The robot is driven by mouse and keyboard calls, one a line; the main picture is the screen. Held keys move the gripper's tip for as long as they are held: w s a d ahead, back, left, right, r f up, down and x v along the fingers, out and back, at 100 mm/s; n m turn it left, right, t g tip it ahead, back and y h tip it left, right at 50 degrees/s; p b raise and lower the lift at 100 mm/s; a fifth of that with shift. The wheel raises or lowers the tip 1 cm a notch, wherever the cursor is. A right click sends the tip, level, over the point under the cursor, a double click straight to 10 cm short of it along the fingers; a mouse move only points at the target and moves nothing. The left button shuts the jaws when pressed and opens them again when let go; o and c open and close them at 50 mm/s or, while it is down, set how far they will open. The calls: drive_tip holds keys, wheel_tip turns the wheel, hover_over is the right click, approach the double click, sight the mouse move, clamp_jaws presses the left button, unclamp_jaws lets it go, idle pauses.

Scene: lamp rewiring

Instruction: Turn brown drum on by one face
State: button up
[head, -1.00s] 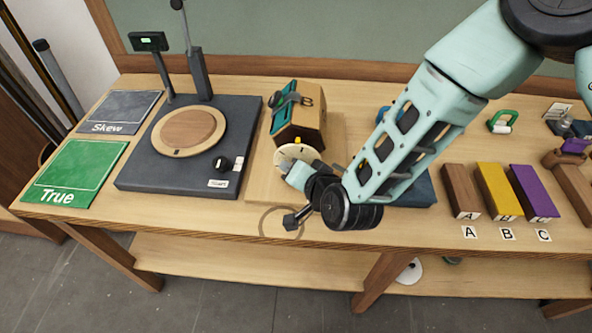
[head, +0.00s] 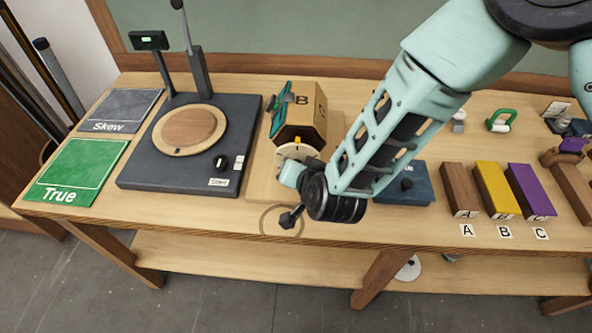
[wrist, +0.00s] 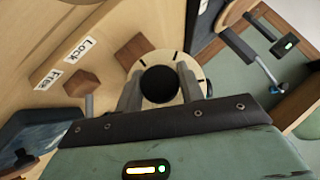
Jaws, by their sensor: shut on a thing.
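The brown drum (head: 314,124) is a faceted wooden block on the bench, with letters B and C on its visible faces and a teal bracket (head: 282,108) at its left. A cream dial (head: 291,151) with a yellow mark is at its front end. In the wrist view, the dial (wrist: 201,86) has dark marks and a black round knob (wrist: 159,84) at its centre. My gripper (head: 287,173) is at the dial, its fingers shut on the knob from both sides. The wrist and fingers hide part of the dial in the head view.
Left of the drum is a dark machine base (head: 140,172) with a round wooden plate (head: 188,131). Blocks A, B and C (head: 492,191) stand at the right. A blue box (head: 415,186) sits beside my arm. Lock and Free labels (wrist: 77,50) show in the wrist view.

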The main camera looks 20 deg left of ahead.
drive_tip(key=o, duration=1)
drive_tip(key=shift+c, duration=0.2)
drive_tip(key=b+v, duration=0.4)
drive_tip(key=v, duration=1.3)
drive_tip(key=shift+d, duration=0.2)
drive_tip(key=shift+s+r, duration=0.1)
drive_tip(key=shift+s, duration=0.05)
drive_tip(key=s+d+r+n+g+h+b, duration=0.1)
drive_tip(key=s+d+n+g+h, duration=0.2)
drive_tip(key=d, duration=0.6)
drive_tip(key=s+d+r+n+g+h, duration=0.2)
drive_tip(key=s+d+n+g+h, duration=0.1)
drive_tip(key=d, duration=0.7)
drive_tip(key=shift+s+d+r+n+g+b, duration=0.2)
drive_tip(key=shift+s+n+g+b, duration=0.2)
drive_tip(key=shift+s+n+g, duration=0.5)
